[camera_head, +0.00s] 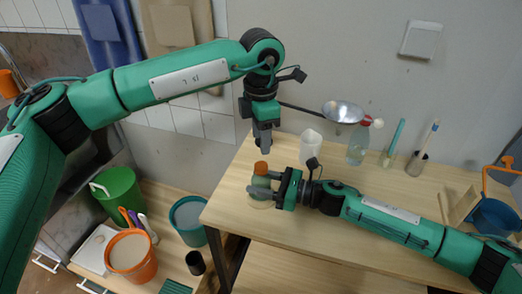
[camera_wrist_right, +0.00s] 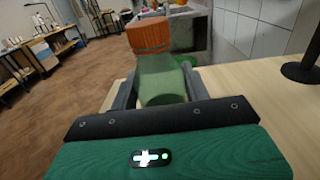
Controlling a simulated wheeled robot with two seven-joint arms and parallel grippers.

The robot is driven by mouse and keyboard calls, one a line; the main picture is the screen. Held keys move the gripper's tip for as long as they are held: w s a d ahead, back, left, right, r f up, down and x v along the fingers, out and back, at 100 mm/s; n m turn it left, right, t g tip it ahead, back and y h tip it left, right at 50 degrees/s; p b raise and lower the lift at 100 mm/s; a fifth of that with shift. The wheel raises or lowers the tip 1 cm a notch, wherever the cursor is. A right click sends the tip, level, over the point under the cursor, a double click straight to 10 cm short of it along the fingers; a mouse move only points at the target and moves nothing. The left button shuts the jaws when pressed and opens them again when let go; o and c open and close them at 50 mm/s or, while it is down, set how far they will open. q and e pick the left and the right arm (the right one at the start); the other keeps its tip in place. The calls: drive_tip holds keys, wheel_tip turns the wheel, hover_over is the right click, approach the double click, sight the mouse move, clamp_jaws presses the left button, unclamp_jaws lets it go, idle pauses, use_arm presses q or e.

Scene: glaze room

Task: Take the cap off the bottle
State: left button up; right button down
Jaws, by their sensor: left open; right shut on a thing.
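The bottle (camera_wrist_right: 162,77) is pale green and stands upright, with an orange-brown cap (camera_wrist_right: 148,34) on its top. In the head view the cap (camera_head: 261,168) shows above the bottle (camera_head: 261,184) near the left edge of the table. My right gripper (camera_head: 264,187) comes in from the right and is shut around the bottle's body, below the cap. In the right wrist view its fingers lie on both sides of the bottle. My left gripper (camera_head: 265,148) points down just above the cap. It is open, empty and apart from the cap.
The wooden table (camera_head: 232,215) carries a white container (camera_head: 311,146), a clear bottle (camera_head: 358,147) and a lamp-like metal dish (camera_head: 343,112) behind my grippers. A blue pan (camera_head: 494,216) stands far right. Buckets, one orange (camera_head: 132,258), stand lower left.

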sight(261, 165)
use_arm(q)
drive_tip(key=m, duration=0.7)
drive_tip(key=shift+m, duration=0.3)
drive_tip(key=m, duration=0.7)
drive_tip(key=shift+m, duration=0.3)
drive_tip(key=m, duration=0.7)
drive_tip(key=shift+m, duration=0.3)
drive_tip(key=m, duration=0.6)
drive_tip(key=shift+f+m, duration=0.4)
drive_tip(key=shift+f, duration=3.6)
